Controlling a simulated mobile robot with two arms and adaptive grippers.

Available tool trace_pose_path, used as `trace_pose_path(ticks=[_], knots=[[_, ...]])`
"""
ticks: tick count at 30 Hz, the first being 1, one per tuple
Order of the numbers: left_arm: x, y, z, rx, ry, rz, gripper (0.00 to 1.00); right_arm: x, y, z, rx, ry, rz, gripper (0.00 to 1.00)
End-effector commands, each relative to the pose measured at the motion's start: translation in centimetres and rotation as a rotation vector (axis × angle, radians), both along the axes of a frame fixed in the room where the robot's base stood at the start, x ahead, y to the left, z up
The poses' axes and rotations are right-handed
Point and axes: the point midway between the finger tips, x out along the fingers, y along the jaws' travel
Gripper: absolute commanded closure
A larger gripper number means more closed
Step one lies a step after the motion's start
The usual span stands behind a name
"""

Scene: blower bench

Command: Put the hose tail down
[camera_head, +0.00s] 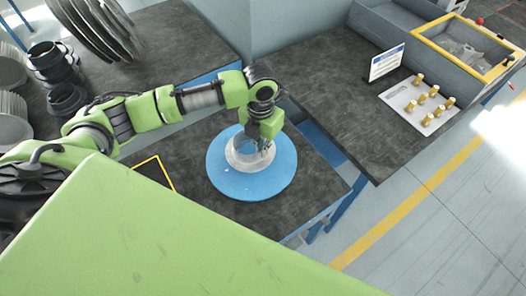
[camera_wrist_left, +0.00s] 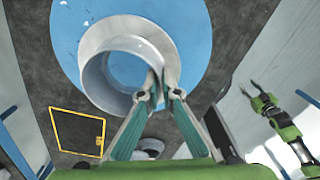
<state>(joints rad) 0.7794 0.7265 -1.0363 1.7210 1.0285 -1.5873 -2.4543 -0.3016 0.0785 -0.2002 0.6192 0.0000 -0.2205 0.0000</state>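The hose tail is a pale grey, flanged, hollow tube (camera_head: 238,155). It is over the middle of a round blue disc (camera_head: 220,183) on the dark bench. In the left wrist view its open end (camera_wrist_left: 108,82) faces the camera, and the wide flange is on the far side. My left gripper (camera_head: 264,146) comes down at its right edge. In the left wrist view the left fingertips (camera_wrist_left: 163,92) close on the tube's wall. I cannot tell whether the flange touches the disc. My right gripper (camera_wrist_left: 250,88) shows in the left wrist view, fingers apart and empty.
A yellow-outlined dark square (camera_wrist_left: 77,131) lies on the bench beside the disc. Another bench holds a white plate (camera_head: 419,104) with several brass fittings, a small sign (camera_head: 386,62) and a yellow-framed bin (camera_head: 470,45). Black rings (camera_head: 55,65) stand at left.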

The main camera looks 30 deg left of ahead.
Motion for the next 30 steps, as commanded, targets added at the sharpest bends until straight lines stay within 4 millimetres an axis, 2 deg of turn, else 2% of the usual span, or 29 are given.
trace_pose_path(ticks=[5,9,12,18,21,30], knots=[[0.8,0.2,-0.9,0.001,0.0,0.001,1.0,0.2,0.0,0.3,0.001,-0.003,0.0,0.6],[0.7,0.2,-2.7,0.003,0.004,0.001,1.0,0.3,0.0,1.7,0.001,-0.004,0.0,0.6],[0.8,0.2,-3.7,0.001,0.001,0.0,1.0,0.3,0.0,2.0,0.001,-0.004,0.0,0.6],[0.8,0.2,-4.1,0.002,-0.001,-0.001,1.0,0.3,0.0,1.8,0.0,-0.005,0.0,0.6],[0.8,0.2,-4.2,0.002,0.0,-0.001,0.79,0.3,0.0,1.8,0.0,-0.005,0.0,0.6],[0.8,0.2,-4.1,0.002,0.0,0.0,0.79,0.3,0.0,1.8,0.0,-0.004,0.0,0.6]])
